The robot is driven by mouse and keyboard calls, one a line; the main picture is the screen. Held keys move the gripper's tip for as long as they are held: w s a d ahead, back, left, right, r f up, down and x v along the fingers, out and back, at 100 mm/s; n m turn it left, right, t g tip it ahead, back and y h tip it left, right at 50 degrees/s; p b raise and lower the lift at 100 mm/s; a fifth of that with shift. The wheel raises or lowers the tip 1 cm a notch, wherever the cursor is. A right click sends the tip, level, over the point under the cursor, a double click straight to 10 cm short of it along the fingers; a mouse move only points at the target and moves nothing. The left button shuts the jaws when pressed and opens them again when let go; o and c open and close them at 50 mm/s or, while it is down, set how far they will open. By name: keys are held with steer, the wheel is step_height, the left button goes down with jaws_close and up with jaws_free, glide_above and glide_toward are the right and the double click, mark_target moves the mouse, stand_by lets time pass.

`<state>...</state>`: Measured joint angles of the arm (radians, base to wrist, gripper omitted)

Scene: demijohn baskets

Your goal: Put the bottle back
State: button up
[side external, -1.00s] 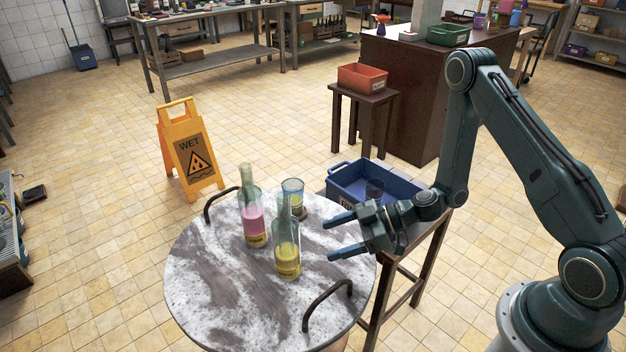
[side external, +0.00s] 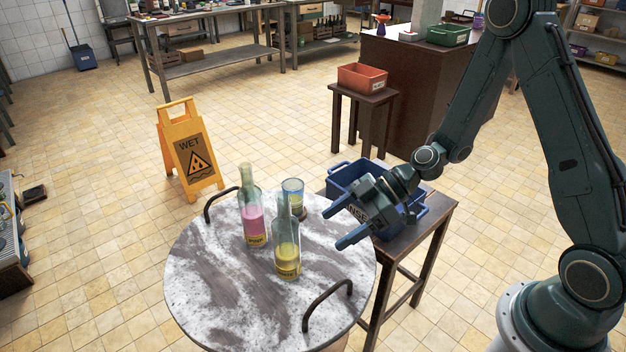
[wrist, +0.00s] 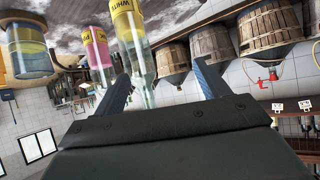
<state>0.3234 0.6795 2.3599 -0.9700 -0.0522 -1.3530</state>
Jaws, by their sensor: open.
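Two bottles stand upright on a round marble-patterned table (side external: 205,300) with two dark handles. One bottle with pink contents (side external: 252,216) is at the back left; the wrist view also shows it (wrist: 97,48). The other bottle, with yellow contents (side external: 287,250), stands nearer the front; it shows in the wrist view (wrist: 133,42) with a yellow label. A glass jar with yellowish contents (side external: 293,194) stands behind them and shows large in the wrist view (wrist: 28,50). My gripper (side external: 334,224) is open and empty, right of the bottles at the table's right edge.
A blue crate (side external: 343,173) sits on a dark stand (side external: 433,213) just behind my gripper, partly hidden by it. A red bin (side external: 362,78) is on a stool behind. A yellow wet-floor sign (side external: 190,150) stands on the open floor at left. A handle (side external: 328,300) rises at the table's front right.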

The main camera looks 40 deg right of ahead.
steer(key=s+d+r+m+h, duration=0.5)
steer(key=s+r+m, duration=0.1)
steer(key=s+r, duration=0.4)
steer(key=s+d+r+m+h, duration=0.4)
steer(key=s+r+m+h, duration=0.1)
steer(key=s+r, duration=0.5)
steer(key=shift+s+d+r+m+t, duration=0.3)
steer(key=shift+s+d+r+m, duration=0.1)
steer(key=shift+r+m, duration=0.15)
steer(key=shift+w, duration=0.1)
stand_by(0.7)
